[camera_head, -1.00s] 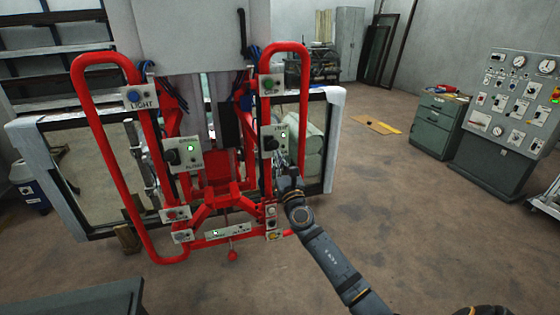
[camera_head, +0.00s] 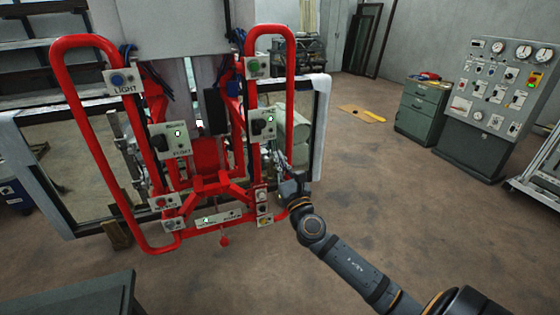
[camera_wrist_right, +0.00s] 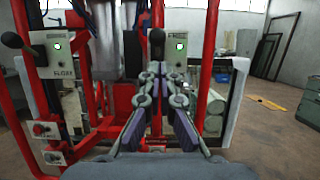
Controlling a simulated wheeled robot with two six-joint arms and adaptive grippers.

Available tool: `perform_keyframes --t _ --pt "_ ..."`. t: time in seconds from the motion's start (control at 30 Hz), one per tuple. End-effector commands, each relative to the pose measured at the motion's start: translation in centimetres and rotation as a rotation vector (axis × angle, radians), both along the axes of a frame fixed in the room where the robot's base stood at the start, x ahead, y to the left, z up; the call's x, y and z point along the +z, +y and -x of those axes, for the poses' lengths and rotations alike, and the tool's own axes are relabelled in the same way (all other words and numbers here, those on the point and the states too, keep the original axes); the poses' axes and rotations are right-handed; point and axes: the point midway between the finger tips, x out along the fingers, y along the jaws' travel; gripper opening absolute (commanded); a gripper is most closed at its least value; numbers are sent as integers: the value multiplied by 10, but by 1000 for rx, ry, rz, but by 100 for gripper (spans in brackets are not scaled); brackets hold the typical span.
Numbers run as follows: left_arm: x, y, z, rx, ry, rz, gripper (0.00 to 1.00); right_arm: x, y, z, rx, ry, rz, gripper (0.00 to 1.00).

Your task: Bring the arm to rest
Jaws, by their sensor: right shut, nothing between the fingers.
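My right arm comes in from the bottom right of the head view. Its gripper (camera_head: 284,178) is in front of the right side of the red frame manipulator (camera_head: 88,130), below the right switch panel (camera_head: 262,124) with its black knob and green light. In the right wrist view my gripper (camera_wrist_right: 160,72) is shut and empty, its fingers pointing at the frame; the black knob (camera_wrist_right: 157,36) shows just beyond the fingertips. I cannot tell the exact gap to the frame. The left switch panel (camera_head: 171,140) has a lit lamp. My left gripper is not in view.
A grey control cabinet (camera_head: 476,148) and a green drawer unit (camera_head: 424,108) stand at the right. A dark table corner (camera_head: 80,300) is at the bottom left. A yellow piece (camera_head: 362,111) lies on the floor. Open floor (camera_head: 400,190) lies right of the frame.

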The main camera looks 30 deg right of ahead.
Motion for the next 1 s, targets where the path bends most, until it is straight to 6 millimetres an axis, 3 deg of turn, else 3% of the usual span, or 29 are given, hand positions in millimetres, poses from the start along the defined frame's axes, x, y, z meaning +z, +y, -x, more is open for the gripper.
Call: perform_keyframes --t 0.67,0.77,0.83,1.0 --pt "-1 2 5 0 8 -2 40 -2 0 4 1 7 -11 0" --pt "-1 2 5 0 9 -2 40 -34 -10 -1 3 54 -104 0" --pt "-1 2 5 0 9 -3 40 -79 -24 -5 1 115 -241 0" --pt "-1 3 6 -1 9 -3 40 -228 -54 9 -56 275 -715 0"
